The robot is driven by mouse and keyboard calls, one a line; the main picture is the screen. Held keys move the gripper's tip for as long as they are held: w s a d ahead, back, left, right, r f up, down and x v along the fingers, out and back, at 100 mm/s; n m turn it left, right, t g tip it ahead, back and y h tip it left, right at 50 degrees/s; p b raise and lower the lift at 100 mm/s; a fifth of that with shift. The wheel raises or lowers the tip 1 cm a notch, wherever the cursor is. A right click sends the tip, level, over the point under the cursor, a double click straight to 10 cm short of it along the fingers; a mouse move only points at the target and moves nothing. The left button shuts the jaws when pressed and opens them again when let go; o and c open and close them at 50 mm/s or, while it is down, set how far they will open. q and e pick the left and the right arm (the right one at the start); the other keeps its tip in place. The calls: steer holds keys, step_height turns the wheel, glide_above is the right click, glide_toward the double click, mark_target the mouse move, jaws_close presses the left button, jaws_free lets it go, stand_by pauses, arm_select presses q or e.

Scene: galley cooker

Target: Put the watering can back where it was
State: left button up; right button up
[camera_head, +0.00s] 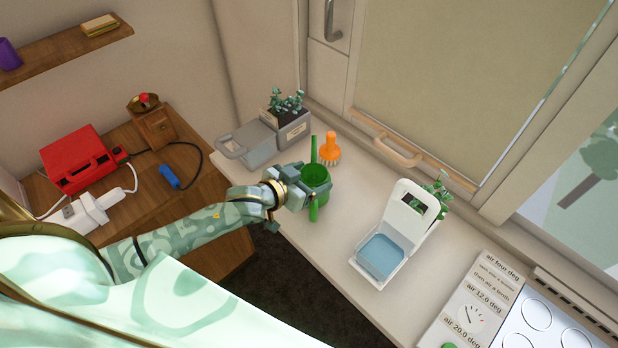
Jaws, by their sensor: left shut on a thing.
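The green watering can (316,176) is in the middle of the view, over the counter (262,190) near its front edge. One narrow green part points up and another hangs down below it. My left gripper (308,190) comes in from the left and is shut on the can. The fingers hide part of the can's side. I cannot tell whether the can touches the counter. My right gripper is not in view.
An orange brush (330,148) stands just behind the can. A grey container (250,146) and a potted plant (290,122) stand back left. A white holder with a blue basin (382,252) stands right, before the cooker (530,325). Counter between can and holder is clear.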

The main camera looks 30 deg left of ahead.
arm_select(q)
steer(key=shift+r, duration=0.15)
steer(key=o, duration=1.2)
steer(key=shift+s, duration=0.3)
steer(key=p+v, duration=0.2)
steer(key=v, duration=0.9)
steer(key=shift+s+a+r, duration=0.15)
steer(key=shift+r, duration=0.05)
